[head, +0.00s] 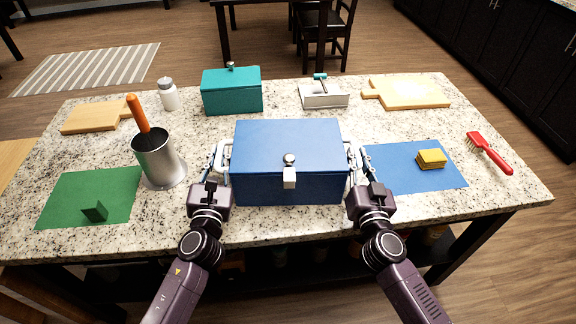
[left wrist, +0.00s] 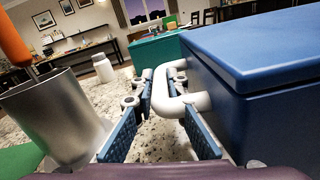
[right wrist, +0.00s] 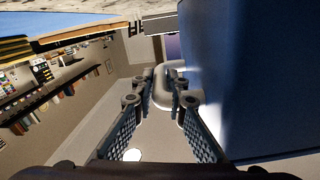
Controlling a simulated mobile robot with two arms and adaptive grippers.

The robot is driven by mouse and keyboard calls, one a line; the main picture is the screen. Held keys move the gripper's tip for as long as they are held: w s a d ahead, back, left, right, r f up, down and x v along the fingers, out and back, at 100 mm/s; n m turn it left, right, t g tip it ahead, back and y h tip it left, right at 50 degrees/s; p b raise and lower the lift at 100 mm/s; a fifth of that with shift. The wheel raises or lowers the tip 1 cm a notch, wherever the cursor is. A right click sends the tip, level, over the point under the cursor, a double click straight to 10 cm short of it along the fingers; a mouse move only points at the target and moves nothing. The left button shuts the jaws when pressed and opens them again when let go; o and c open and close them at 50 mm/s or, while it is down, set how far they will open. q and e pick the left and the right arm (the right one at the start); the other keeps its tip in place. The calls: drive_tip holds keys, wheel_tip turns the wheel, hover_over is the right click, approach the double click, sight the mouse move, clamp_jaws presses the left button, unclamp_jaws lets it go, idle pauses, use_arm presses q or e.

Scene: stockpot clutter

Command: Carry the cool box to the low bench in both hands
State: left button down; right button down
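The cool box (head: 288,150) is a blue lidded box with a pale front latch, standing on the speckled counter (head: 300,222). It has a pale handle on each side. My left gripper (head: 218,163) is at the left handle; in the left wrist view its fingers are apart, with the handle (left wrist: 164,92) at the fingertips. My right gripper (head: 360,162) is at the right handle; in the right wrist view its fingers are apart on either side of the handle (right wrist: 163,92). A wooden surface (head: 14,160) shows at the left edge; I cannot tell if it is the low bench.
A steel pot (head: 158,160) with an orange-handled tool stands left of the box. A blue mat (head: 410,178) with a yellow sponge (head: 431,159) and a red brush (head: 490,153) lie right.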

use_arm(q)
drive_tip(key=shift+r, duration=0.15)
use_arm(e)
drive_tip(key=shift+r, duration=0.15)
idle(0.4)
